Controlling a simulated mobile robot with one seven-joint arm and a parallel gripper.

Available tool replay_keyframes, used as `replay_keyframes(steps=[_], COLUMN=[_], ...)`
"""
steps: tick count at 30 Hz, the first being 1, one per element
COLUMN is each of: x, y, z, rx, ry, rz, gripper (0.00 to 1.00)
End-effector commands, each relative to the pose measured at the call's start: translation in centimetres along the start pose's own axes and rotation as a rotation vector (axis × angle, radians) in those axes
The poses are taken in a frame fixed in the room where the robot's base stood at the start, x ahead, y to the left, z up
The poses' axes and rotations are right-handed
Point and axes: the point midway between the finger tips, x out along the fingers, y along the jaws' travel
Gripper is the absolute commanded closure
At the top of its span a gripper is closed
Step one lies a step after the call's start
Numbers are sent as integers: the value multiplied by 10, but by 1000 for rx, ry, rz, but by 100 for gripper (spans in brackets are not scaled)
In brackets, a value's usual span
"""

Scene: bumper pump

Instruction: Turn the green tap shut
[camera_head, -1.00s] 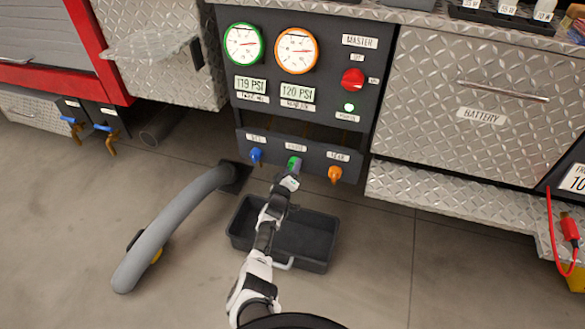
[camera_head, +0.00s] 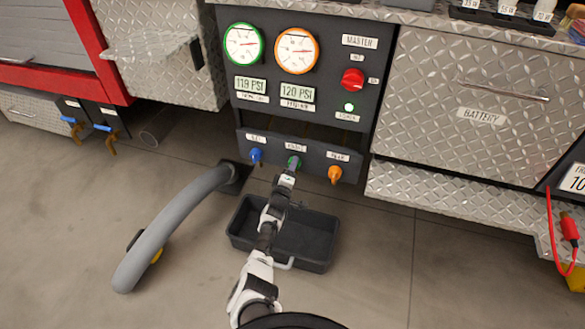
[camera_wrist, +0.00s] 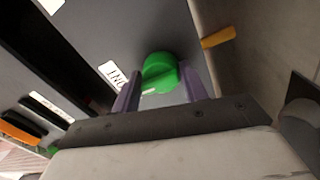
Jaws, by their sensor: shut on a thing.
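The green tap (camera_head: 294,161) is the middle one of three on the dark lower strip of the pump panel. In the wrist view the round green knob (camera_wrist: 160,73) sits between the two purple fingers of my gripper (camera_wrist: 161,86). My gripper (camera_head: 292,169) is shut on the green tap, with the arm reaching up to it from below. My wrist hides part of the tap in the head view. A blue tap (camera_head: 256,156) is to its left and an orange tap (camera_head: 335,174) to its right.
A black tray (camera_head: 312,238) lies on the floor under the taps, partly behind my arm. A grey hose (camera_head: 165,235) curves across the floor at left. Above the taps are two gauges, green-rimmed (camera_head: 243,44) and orange-rimmed (camera_head: 296,50), and a red master knob (camera_head: 352,79).

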Motion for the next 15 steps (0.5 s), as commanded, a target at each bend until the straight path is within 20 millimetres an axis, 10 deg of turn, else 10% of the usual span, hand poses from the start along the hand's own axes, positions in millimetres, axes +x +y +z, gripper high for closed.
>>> replay_keyframes(steps=[7,8,9,15], x=[-1,-1,-1,-1], y=[-3,-3,-3,-2], z=[-4,-4,-4,-2], rx=[-2,-2,-2,0], ry=[8,8,7,3], rz=[-8,-8,-7,-4], gripper=[79,53,48,39])
